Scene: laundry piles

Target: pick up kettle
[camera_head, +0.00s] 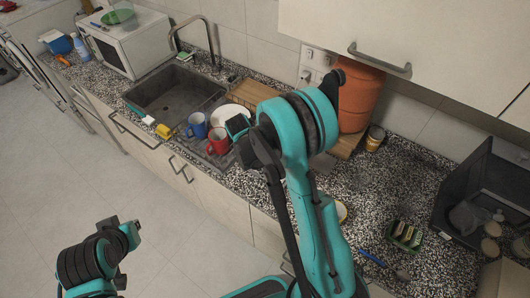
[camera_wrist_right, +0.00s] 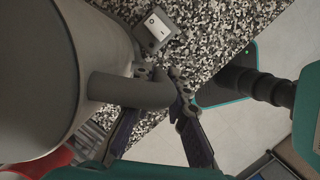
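A large pale grey vessel, which I take for the kettle (camera_wrist_right: 45,75), fills the left of the right wrist view. Its short curved handle or spout (camera_wrist_right: 130,91) sticks out to the right. My right gripper (camera_wrist_right: 161,74) has its two dark fingers spread apart at that part. The grey part crosses in front of the left finger and its end is close to the right finger. I cannot tell whether they touch.
Blue mug (camera_head: 196,125) and red mug (camera_head: 217,141) stand near the counter's front edge, beside the sink (camera_head: 172,92). An orange-brown container (camera_head: 360,97) and small jar (camera_head: 374,138) are behind my right arm. A dark open box (camera_head: 482,190) is at right. The floor is clear.

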